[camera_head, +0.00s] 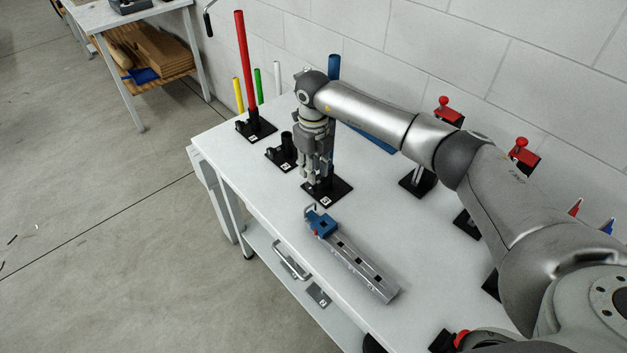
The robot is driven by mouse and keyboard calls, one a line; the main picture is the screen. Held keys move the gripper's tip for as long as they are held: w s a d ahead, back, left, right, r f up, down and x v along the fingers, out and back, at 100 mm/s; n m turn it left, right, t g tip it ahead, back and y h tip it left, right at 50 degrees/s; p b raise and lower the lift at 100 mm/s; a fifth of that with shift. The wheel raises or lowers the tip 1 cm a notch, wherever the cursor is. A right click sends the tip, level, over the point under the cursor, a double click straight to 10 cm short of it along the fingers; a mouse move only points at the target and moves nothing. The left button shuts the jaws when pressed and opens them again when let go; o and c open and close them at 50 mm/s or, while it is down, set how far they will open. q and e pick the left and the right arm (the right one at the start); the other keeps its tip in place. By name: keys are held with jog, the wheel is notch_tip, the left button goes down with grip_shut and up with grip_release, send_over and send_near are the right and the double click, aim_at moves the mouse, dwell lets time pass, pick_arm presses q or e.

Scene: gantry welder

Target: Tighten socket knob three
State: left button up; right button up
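Three black socket stands with small white tags line the far left of the table. The rear stand (257,132) holds a tall red rod (242,60), and the middle stand (286,160) holds no tall rod. The nearest stand (341,193) is probably socket three, though its tag is too small to read surely. A blue rod (334,66) rises behind my arm, its lower part hidden. My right gripper (309,180) points down beside the nearest stand's post. Its fingers hide the knob, and I cannot tell whether they touch it. My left gripper is out of view.
A blue-and-grey vise (350,250) lies in front of the nearest stand. Red toggle clamps (447,110) stand at the right, near the wall. Yellow, green and white rods (258,86) stand behind. The table's left front (262,215) is clear.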

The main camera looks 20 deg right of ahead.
aim_at(315, 186)
notch_tip(315, 186, down, 4)
jog(key=shift+s+d+r+p, duration=0.15)
jog(key=shift+r+p, duration=0.1)
jog(key=shift+p, duration=0.15)
jog(key=shift+d+f, duration=0.1)
jog(key=shift+f, duration=0.8)
jog(key=shift+w+f+p, duration=0.15)
jog(key=shift+f, duration=0.45)
jog(key=shift+w+f+p, duration=0.15)
jog(key=shift+f, duration=0.45)
jog(key=c, duration=0.3)
grip_shut()
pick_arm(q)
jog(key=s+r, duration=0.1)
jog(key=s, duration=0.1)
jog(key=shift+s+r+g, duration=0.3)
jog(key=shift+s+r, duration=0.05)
